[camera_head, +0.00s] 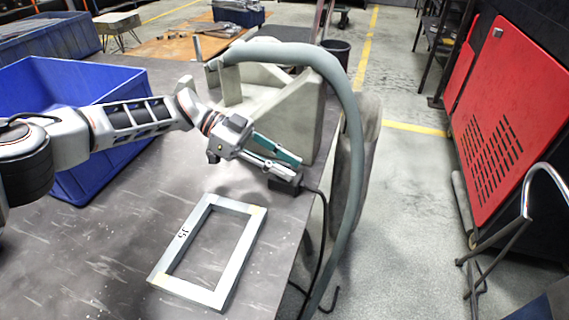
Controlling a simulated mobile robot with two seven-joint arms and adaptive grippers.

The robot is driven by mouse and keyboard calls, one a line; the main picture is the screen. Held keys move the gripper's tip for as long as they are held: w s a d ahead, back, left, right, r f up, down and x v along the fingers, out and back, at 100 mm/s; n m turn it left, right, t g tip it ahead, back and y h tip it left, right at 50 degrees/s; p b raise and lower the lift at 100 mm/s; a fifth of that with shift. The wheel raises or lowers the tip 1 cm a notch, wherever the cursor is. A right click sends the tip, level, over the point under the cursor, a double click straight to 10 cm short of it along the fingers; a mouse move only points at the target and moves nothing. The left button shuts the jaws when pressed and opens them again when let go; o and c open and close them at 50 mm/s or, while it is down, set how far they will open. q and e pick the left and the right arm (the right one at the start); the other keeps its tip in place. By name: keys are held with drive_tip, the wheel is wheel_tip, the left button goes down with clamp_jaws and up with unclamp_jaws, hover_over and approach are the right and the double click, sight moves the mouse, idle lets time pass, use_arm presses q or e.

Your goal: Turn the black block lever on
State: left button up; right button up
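The black block (286,184) sits at the right edge of the dark table, with a black cable running down from its right side. My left gripper (296,169) reaches in from the left, and its fingertips are right over the block. Its two teal-and-grey fingers look parted, with a narrow gap between them and nothing seen held. The fingers cover the top of the block, so I cannot make out its lever or the lever's position. I cannot tell whether the fingertips touch it. My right gripper is not in view.
A grey rectangular frame (231,254) lies on the table (110,265) in front of the gripper. A pale angled bracket (308,115) and a thick grey-green hose (354,140) stand behind it. A blue crate (90,190) is at left. Floor lies open right of the table.

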use_arm(q)
drive_tip(key=v, duration=1.2)
